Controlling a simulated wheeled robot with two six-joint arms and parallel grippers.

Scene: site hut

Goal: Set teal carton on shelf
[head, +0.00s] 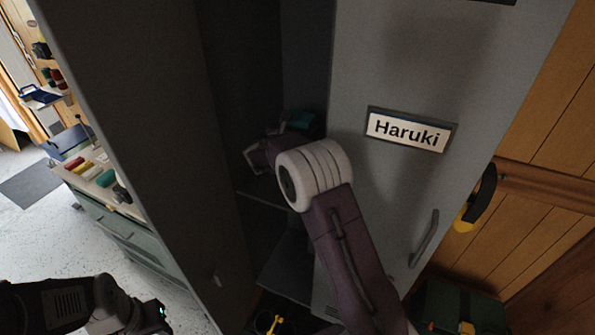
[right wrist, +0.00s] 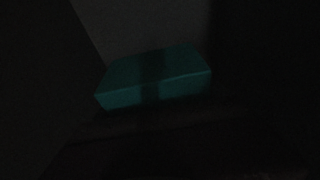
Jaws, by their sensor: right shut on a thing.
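The teal carton (head: 303,121) shows in the head view as a small patch inside the open grey locker, mostly hidden behind my right arm. In the right wrist view the carton (right wrist: 150,80) is a dim teal box in the dark. My right gripper (head: 262,155) reaches into the locker and is shut on the carton; its fingertips are hard to make out. The locker shelf (head: 262,190) is below the gripper; I cannot tell whether the carton touches it. My left gripper (head: 155,315) is low at the left, outside the locker, its jaws unclear.
The locker door (head: 400,60) stands open at the right, with a "Haruki" name plate (head: 409,130) and a handle (head: 424,238). A yellow item (head: 273,324) lies in the locker's bottom. A workbench (head: 125,235) and open floor (head: 30,250) are at the left.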

